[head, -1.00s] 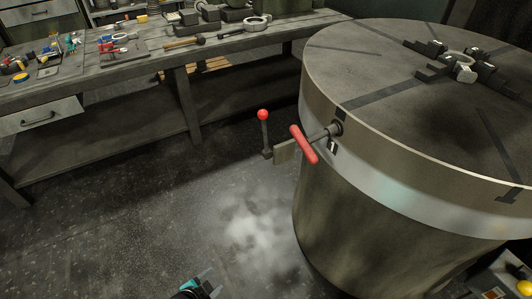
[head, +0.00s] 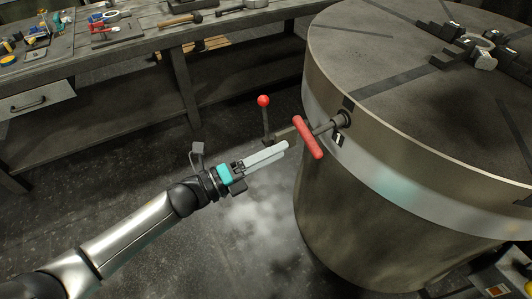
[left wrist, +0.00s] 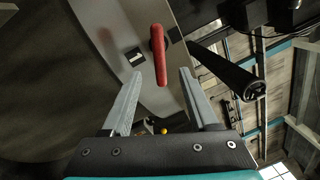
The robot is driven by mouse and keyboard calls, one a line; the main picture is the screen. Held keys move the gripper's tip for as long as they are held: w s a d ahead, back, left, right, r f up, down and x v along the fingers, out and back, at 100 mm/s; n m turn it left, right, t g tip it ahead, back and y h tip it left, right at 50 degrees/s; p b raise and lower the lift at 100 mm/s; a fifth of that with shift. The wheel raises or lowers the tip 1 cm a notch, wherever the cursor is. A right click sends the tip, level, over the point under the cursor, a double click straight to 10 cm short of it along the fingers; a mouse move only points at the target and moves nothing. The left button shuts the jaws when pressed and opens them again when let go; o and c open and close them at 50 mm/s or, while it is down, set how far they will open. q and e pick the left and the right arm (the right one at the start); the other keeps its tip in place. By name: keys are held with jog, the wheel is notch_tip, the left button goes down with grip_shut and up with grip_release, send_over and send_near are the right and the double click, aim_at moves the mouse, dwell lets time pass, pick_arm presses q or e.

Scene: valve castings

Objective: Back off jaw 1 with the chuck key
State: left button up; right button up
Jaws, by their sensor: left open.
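The chuck key has a red cross handle (head: 308,137) and a dark shaft that sits in a socket on the side of the big round chuck (head: 350,200), beside a label with the number 1. In the left wrist view the red handle (left wrist: 160,55) lies ahead, between the lines of the two fingers. My left gripper (head: 286,148) is open and empty, just left of the handle and apart from it. My right gripper is not in view.
A lever with a red ball knob (head: 263,101) stands close behind my left gripper, beside the chuck. A workbench (head: 130,50) with several tools runs along the back. The floor (head: 230,250) in front is clear.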

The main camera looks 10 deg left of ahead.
aim_at(303, 139)
pick_arm(q)
jog(key=x, duration=0.6)
jog(key=shift+w+d+b, duration=0.1)
jog(key=shift+w+b, duration=0.05)
jog(key=shift+b, duration=0.25)
jog(key=shift+x, duration=1.25)
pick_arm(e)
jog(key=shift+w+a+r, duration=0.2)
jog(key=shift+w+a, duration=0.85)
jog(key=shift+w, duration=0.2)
pick_arm(q)
grip_shut()
jog(key=shift+r, duration=0.1)
